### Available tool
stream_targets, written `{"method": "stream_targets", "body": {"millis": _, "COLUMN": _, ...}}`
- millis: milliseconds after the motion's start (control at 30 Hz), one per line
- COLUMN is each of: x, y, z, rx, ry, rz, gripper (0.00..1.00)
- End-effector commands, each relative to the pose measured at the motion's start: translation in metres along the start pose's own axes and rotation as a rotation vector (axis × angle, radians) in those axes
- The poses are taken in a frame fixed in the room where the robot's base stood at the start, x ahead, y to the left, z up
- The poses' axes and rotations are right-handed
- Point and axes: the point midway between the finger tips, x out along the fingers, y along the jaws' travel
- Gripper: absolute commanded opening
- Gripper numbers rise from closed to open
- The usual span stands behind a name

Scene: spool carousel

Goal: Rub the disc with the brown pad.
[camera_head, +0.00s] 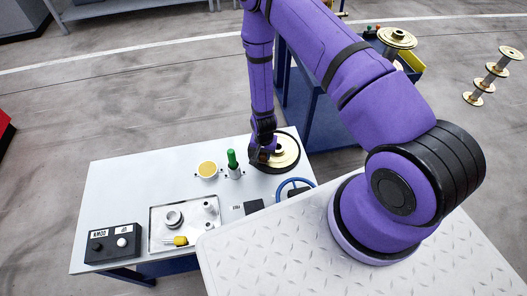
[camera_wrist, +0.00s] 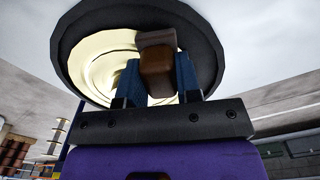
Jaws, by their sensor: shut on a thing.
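The disc (camera_head: 287,153) is a round brass-coloured plate with a dark rim at the right end of the white table. It fills the upper middle of the wrist view (camera_wrist: 90,58). My gripper (camera_head: 262,155) is at the left part of the disc. In the wrist view my gripper (camera_wrist: 157,80) has its two blue fingers shut on the brown pad (camera_wrist: 157,72), a small block with a paler greyish-brown part at its far end. The pad overlaps the disc there; I cannot tell whether it touches the surface. In the head view the pad is hard to make out.
On the white table (camera_head: 115,190) stand a green-handled tool (camera_head: 232,160), a yellow-filled round dish (camera_head: 207,169), a metal tray (camera_head: 155,235) with a ring and yellow item, a black button box (camera_head: 112,243) and a blue wheel (camera_head: 283,184). A blue cart (camera_head: 310,115) stands behind.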

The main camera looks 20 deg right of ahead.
Motion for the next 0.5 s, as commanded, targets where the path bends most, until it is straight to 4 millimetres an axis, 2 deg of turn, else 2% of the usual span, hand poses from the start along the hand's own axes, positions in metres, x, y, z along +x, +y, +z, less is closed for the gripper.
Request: {"method": "stream_targets", "body": {"millis": 500, "x": 0.003, "y": -0.009, "z": -0.034, "rx": 0.000, "ry": 0.001, "rz": 0.000, "gripper": 0.09}}
